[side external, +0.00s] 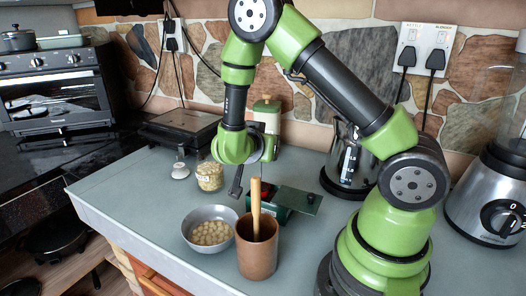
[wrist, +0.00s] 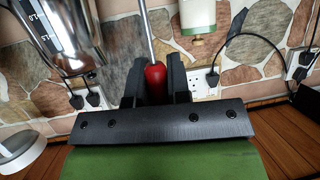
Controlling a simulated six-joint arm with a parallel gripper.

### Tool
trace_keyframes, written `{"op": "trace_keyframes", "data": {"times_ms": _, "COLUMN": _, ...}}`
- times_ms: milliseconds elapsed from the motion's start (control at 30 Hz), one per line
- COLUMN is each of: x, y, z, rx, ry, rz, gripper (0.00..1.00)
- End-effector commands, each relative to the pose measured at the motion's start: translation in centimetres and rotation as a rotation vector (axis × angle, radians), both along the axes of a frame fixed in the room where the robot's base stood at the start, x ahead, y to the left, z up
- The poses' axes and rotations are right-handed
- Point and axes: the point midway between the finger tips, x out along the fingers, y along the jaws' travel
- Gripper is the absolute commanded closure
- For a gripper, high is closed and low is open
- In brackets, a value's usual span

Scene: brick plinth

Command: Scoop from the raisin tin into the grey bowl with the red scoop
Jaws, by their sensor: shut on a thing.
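My gripper (side external: 236,186) hangs above the counter, just behind and right of the grey bowl (side external: 188,231). In the wrist view my gripper (wrist: 154,78) is shut on the red handle of the scoop (wrist: 155,82). The scoop's metal shaft runs up out of that view, and its head is not visible there. In the side view I cannot make out the scoop clearly. The grey bowl stands upright and holds many small round beige pieces. I cannot identify a raisin tin for certain in either view.
A brown cup (side external: 257,259) with a wooden handle (side external: 256,205) in it stands right of the bowl. Behind are a dark green and red object with a flat plate (side external: 300,199), a labelled jar (side external: 210,178) and a small shaker (side external: 180,168). The counter's left front is clear.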

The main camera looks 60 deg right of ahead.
Motion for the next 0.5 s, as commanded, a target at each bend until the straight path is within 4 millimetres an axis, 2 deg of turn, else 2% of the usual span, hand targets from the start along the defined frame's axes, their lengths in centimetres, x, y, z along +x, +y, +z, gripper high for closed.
{"op": "trace_keyframes", "data": {"times_ms": 500, "x": 0.0, "y": 0.0, "z": 3.9, "rx": 0.001, "ry": -0.004, "rz": -0.001, "gripper": 1.0}}
